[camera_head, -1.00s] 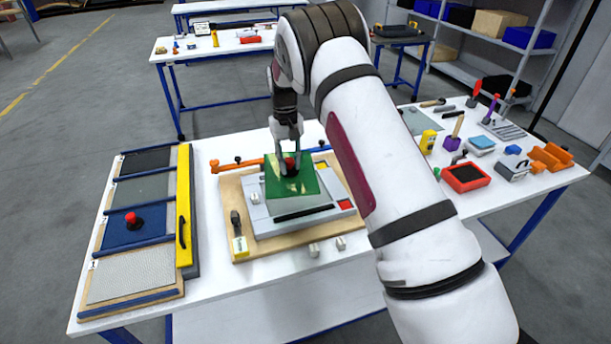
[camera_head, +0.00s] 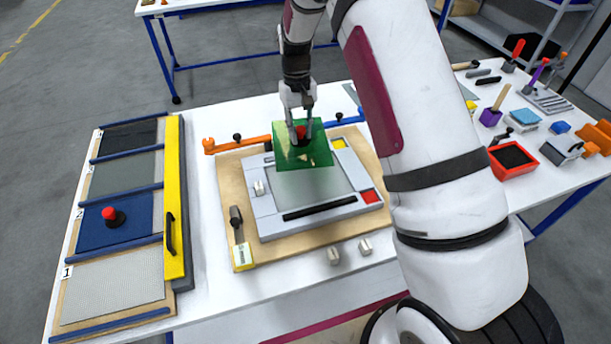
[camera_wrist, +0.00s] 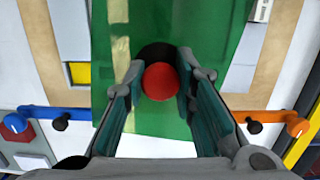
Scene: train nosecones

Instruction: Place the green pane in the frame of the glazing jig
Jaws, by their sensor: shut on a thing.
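The green pane (camera_head: 318,156) is a translucent square with a red-topped black knob (camera_head: 301,133) on it. My gripper (camera_head: 300,118) is shut on this knob and holds the pane over the far part of the glazing jig (camera_head: 268,226). The jig is a grey frame around a pale, frosted opening (camera_head: 310,192), on a wooden board (camera_head: 236,190). In the wrist view the red knob (camera_wrist: 160,81) sits between the two fingers, and the green pane (camera_wrist: 220,30) spreads beneath. The pane hides the jig's far edge; its exact height above the frame is hard to tell.
Orange (camera_head: 235,144) and blue (camera_head: 346,117) clamps stand at the board's far side. A rack (camera_head: 112,262) of panels with a yellow bar (camera_head: 177,200) is at left. Small grey blocks (camera_head: 365,247) lie in front. Tools and a red tray (camera_head: 512,158) are at right.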

